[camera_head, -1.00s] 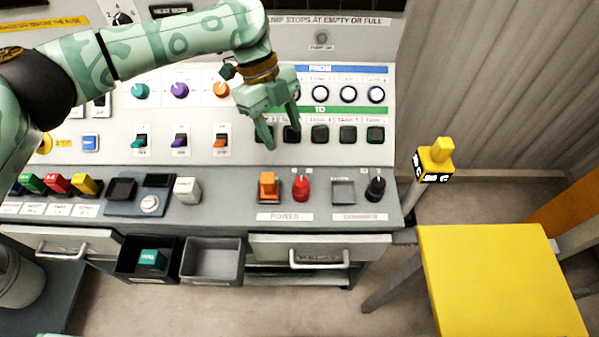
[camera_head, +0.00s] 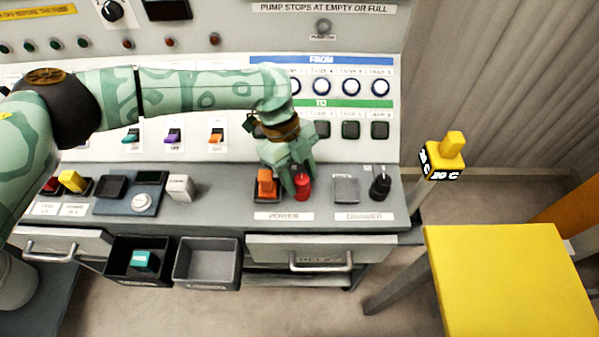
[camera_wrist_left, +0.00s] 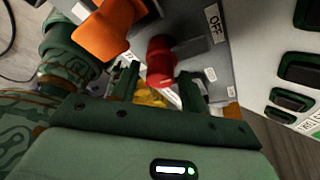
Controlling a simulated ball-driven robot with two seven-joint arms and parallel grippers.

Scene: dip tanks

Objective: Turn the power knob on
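The red power knob (camera_head: 303,189) stands on the console shelf above the POWER label (camera_head: 283,216). My left gripper (camera_head: 296,188) is right at it, pointing down, and partly covers it. In the left wrist view the red knob (camera_wrist_left: 160,62) lies ahead of and between the two spread fingertips (camera_wrist_left: 158,84). The fingers are open with gaps beside the knob; I cannot tell whether either touches it. A label reading OFF (camera_wrist_left: 215,23) is near the knob in that view. My right gripper is not in view.
An orange block-like control (camera_head: 266,184) stands close to the knob's left. A grey square (camera_head: 345,190) and a black knob (camera_head: 380,187) sit to the right above the DRAWER label. Dark square buttons (camera_head: 351,130) line the panel behind. A yellow table (camera_head: 510,280) is at right.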

